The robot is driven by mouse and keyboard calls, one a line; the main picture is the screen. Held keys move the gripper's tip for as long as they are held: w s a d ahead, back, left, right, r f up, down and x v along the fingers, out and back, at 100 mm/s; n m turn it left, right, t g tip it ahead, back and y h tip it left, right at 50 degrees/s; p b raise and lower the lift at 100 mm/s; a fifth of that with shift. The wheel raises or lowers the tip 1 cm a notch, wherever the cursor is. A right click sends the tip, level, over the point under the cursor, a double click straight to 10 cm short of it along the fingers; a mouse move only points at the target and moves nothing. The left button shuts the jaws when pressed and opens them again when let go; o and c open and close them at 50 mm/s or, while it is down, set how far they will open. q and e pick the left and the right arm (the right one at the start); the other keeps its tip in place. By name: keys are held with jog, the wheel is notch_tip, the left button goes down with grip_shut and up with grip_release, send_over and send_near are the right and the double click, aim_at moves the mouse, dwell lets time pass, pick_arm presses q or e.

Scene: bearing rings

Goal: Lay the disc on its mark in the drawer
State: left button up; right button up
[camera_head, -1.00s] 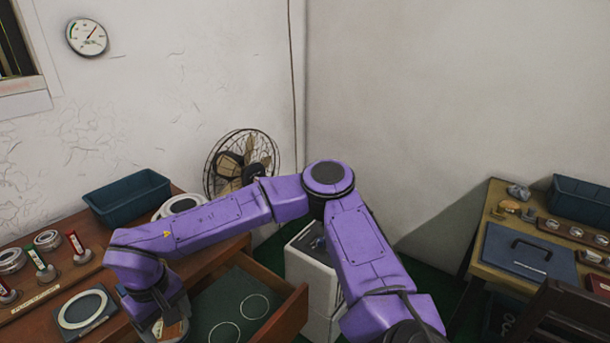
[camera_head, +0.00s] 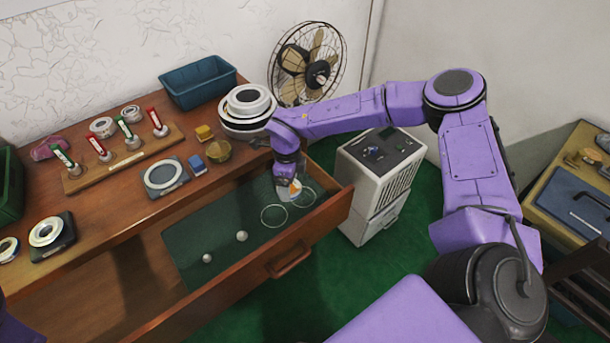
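The open drawer (camera_head: 170,325) has a green mat (camera_head: 200,225) with two thin white ring outlines, one nearer (camera_head: 274,216) and one farther right (camera_head: 304,196). My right gripper (camera_head: 289,190) points down over the mat beside these outlines. A small white and orange patch shows at its tip. I cannot tell whether this is a held disc or part of the gripper, and its fingers are not clear. No loose disc is plain on the mat. Only a sliver of my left arm shows at the bottom left corner; its gripper is out of view.
On the desk are a grey plate with a pale ring (camera_head: 163,174), another ringed plate (camera_head: 47,232), a gauge rack (camera_head: 88,176), stacked white rings (camera_head: 248,101) and a blue bin (camera_head: 198,82). A white cabinet (camera_head: 378,168) stands right of the drawer.

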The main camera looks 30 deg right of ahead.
aim_at(303, 197)
jog(key=d+f+m, duration=0.1)
jog(key=m, duration=0.3)
jog(key=d+f+m+p, duration=0.1)
jog(key=d+m, duration=0.1)
jog(key=m, duration=0.2)
jog(key=d+m, duration=0.1)
jog(key=m, duration=0.3)
jog(key=shift+w+d+f, duration=0.15)
jog(key=shift+w+f, duration=0.1)
jog(key=shift+f, duration=0.15)
jog(key=shift+d+f+m, duration=0.15)
jog(key=shift+d+m, duration=0.1)
jog(key=shift+m, duration=0.35)
jog(key=shift+d+f+m, duration=0.1)
jog(key=shift+f+m, duration=0.15)
jog(key=shift+m, duration=0.05)
notch_tip(303, 197, down, 4)
jog(key=b, duration=0.2)
jog(key=shift+r+b, duration=0.1)
jog(key=shift+b, duration=0.3)
jog(key=shift+w, duration=0.1)
jog(key=shift+r, duration=0.1)
jog(key=shift+f, duration=0.2)
